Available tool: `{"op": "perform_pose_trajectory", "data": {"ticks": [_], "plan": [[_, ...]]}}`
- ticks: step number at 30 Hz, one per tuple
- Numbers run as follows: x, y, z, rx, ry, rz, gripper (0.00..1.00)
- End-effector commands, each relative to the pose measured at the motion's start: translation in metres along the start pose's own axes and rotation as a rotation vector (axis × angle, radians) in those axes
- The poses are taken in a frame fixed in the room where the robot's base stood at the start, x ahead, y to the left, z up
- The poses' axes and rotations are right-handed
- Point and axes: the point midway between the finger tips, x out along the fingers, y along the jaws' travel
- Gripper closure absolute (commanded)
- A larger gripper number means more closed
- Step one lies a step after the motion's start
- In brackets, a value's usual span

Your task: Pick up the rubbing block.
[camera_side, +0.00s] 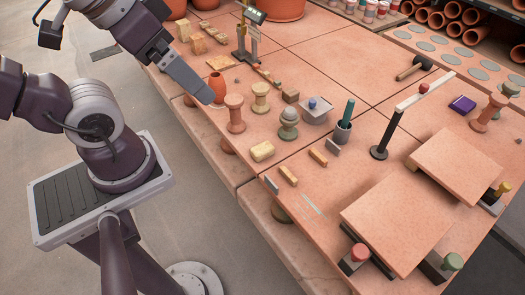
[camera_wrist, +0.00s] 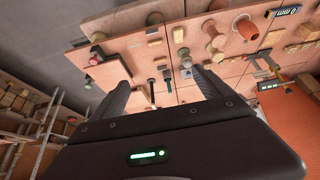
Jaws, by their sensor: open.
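Several small blocks lie on the terracotta-coloured table. A rounded cream block (camera_side: 262,151), near the table's front edge, looks most like the rubbing block, but I cannot be sure. It seems to show in the wrist view (camera_wrist: 178,34) too, small and beyond my fingers. Two thin tan bars (camera_side: 288,174) (camera_side: 318,157) lie to its right, and a brown block (camera_side: 291,96) lies farther back. My gripper (camera_side: 208,97) is above the table's left part, by an orange vase (camera_side: 217,87), apart from the cream block. In the wrist view its fingers (camera_wrist: 160,78) are spread with nothing held.
A cup with a green-handled tool (camera_side: 343,131) and a black post (camera_side: 382,150) stand right. Raised slabs (camera_side: 395,222) fill the front right. The table's middle back is fairly clear.

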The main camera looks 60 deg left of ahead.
Motion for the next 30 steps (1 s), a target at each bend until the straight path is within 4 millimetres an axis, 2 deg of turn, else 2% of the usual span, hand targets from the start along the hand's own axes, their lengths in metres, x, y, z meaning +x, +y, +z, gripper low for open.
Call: {"op": "perform_pose_trajectory", "data": {"ticks": [8, 11, 13, 15, 17, 18, 20, 21, 23, 24, 27, 30], "plan": [[0.001, 0.001, -0.003, -0.010, -0.006, 0.007, 0.11], [0.016, 0.011, -0.024, -0.103, -0.056, 0.058, 0.11], [0.039, 0.021, -0.053, -0.242, -0.116, 0.109, 0.11], [0.075, 0.025, -0.083, -0.419, -0.178, 0.142, 0.11], [0.113, 0.022, -0.104, -0.580, -0.228, 0.144, 0.11], [0.141, 0.017, -0.115, -0.690, -0.257, 0.131, 0.11], [0.187, 0.005, -0.123, -0.854, -0.299, 0.092, 0.11], [0.220, -0.006, -0.123, -0.961, -0.324, 0.052, 0.11], [0.268, -0.025, -0.115, -1.113, -0.353, -0.026, 0.11], [0.297, -0.038, -0.105, -1.202, -0.368, -0.084, 0.11], [0.354, -0.067, -0.072, -1.370, -0.387, -0.227, 0.11], [0.384, -0.087, -0.044, -1.465, -0.391, -0.332, 0.11]]}}
